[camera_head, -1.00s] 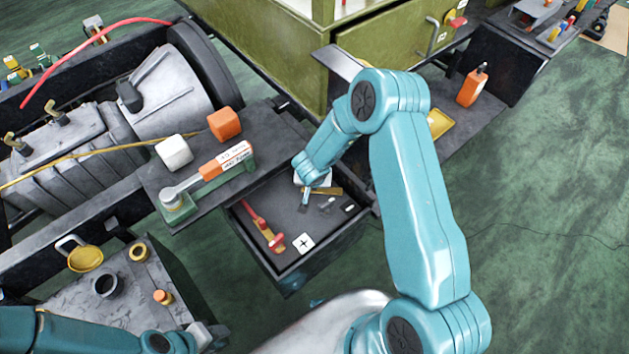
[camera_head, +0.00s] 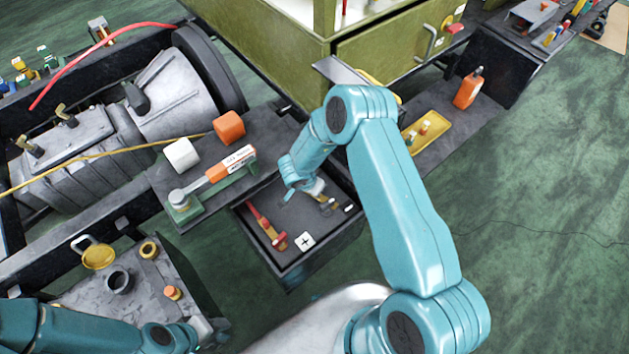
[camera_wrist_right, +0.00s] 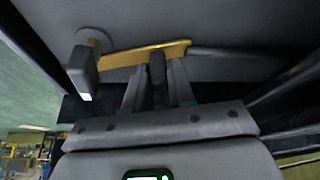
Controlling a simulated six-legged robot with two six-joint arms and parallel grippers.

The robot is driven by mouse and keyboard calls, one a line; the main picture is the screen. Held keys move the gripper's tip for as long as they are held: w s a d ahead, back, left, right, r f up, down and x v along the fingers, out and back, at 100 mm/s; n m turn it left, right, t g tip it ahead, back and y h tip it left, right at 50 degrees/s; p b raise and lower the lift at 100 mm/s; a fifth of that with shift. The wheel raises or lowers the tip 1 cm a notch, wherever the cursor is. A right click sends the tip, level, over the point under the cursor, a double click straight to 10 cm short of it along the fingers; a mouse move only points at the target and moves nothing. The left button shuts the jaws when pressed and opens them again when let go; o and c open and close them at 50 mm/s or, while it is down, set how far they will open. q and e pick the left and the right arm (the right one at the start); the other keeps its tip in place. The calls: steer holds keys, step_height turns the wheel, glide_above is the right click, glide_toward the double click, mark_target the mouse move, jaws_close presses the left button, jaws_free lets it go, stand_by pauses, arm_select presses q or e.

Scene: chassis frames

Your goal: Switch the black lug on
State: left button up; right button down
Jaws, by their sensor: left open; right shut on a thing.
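An open dark box (camera_head: 276,268) holds two levers. The red lever (camera_head: 266,226) lies on the left, above a white plus-marked tile (camera_head: 305,241). A brass-yellow bar (camera_head: 327,203) is on the right, partly hidden by my right arm, beside a small white-marked tile (camera_head: 349,208). In the right wrist view the yellow bar (camera_wrist_right: 130,56) runs across. The black lug (camera_wrist_right: 156,68) stands upright between the fingers of my right gripper (camera_wrist_right: 156,84), which is shut on it. My left gripper (camera_head: 204,331) is open and empty, low at the left, partly cut from clear view.
A green-and-orange lever (camera_head: 215,178) sits on the dark shelf left of the box, with a white cube (camera_head: 181,155) and an orange cube (camera_head: 229,127). An olive cabinet (camera_head: 395,65) stands behind. A dark stand (camera_head: 130,285) lies near my left arm.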

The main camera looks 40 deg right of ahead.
steer(key=shift+s+a+m+g+p, duration=0.1)
steer(key=shift+a+m+g+p, duration=0.15)
steer(key=shift+m, duration=0.55)
steer(key=shift+a+m+g+p, duration=0.15)
steer(key=shift+m+g, duration=0.2)
steer(key=shift+m, duration=0.45)
steer(key=c, duration=1)
jaws_free()
steer(key=shift+c, duration=0.2)
steer(key=v, duration=1.6)
steer(key=shift+a, duration=0.25)
